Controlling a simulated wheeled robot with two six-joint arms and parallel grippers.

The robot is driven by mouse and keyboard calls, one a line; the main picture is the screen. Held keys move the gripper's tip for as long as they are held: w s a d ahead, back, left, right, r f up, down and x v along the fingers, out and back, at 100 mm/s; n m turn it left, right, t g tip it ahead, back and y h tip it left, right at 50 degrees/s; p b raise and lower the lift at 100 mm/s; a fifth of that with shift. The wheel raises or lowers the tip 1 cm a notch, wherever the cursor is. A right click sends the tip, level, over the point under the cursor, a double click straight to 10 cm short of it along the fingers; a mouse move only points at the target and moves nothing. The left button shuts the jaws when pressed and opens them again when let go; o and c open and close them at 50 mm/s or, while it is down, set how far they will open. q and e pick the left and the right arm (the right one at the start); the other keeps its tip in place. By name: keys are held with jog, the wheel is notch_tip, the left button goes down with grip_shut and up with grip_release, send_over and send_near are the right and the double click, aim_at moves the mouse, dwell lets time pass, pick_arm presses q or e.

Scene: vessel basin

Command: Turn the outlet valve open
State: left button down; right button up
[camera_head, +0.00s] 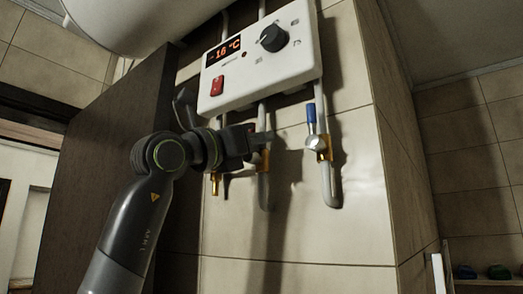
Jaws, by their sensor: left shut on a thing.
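My left gripper (258,139) reaches in from the left and is shut at the middle pipe below the white control box (258,62). It closes on what looks like the handle of the outlet valve, which the gripper mostly hides. The brass valve body (262,160) shows just below the fingers, on the grey pipe (264,190). Whether the handle is turned cannot be told. My right gripper is not in view.
A second valve with an upright blue handle (311,117) stands to the right on its own pipe (329,185). A brass fitting (215,184) hangs to the left. A white tank (135,22) is above. A dark panel (105,150) is on the left.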

pick_arm(q)
jog(key=shift+w+a+n+t, duration=0.15)
jog(key=shift+n+t, duration=0.25)
jog(key=shift+n, duration=0.3)
jog(key=c, duration=1.5)
grip_release()
jog(key=shift+b, duration=0.3)
jog(key=shift+s+a+f, duration=0.15)
jog(key=shift+s, duration=0.05)
jog(key=b+v, duration=0.2)
jog(key=v, duration=0.3)
jog(key=b+v, duration=0.3)
jog(key=v, duration=0.3)
jog(key=b+v, duration=0.2)
jog(key=v, duration=0.4)
jog(key=shift+s+r, duration=0.15)
jog(key=shift+r, duration=0.2)
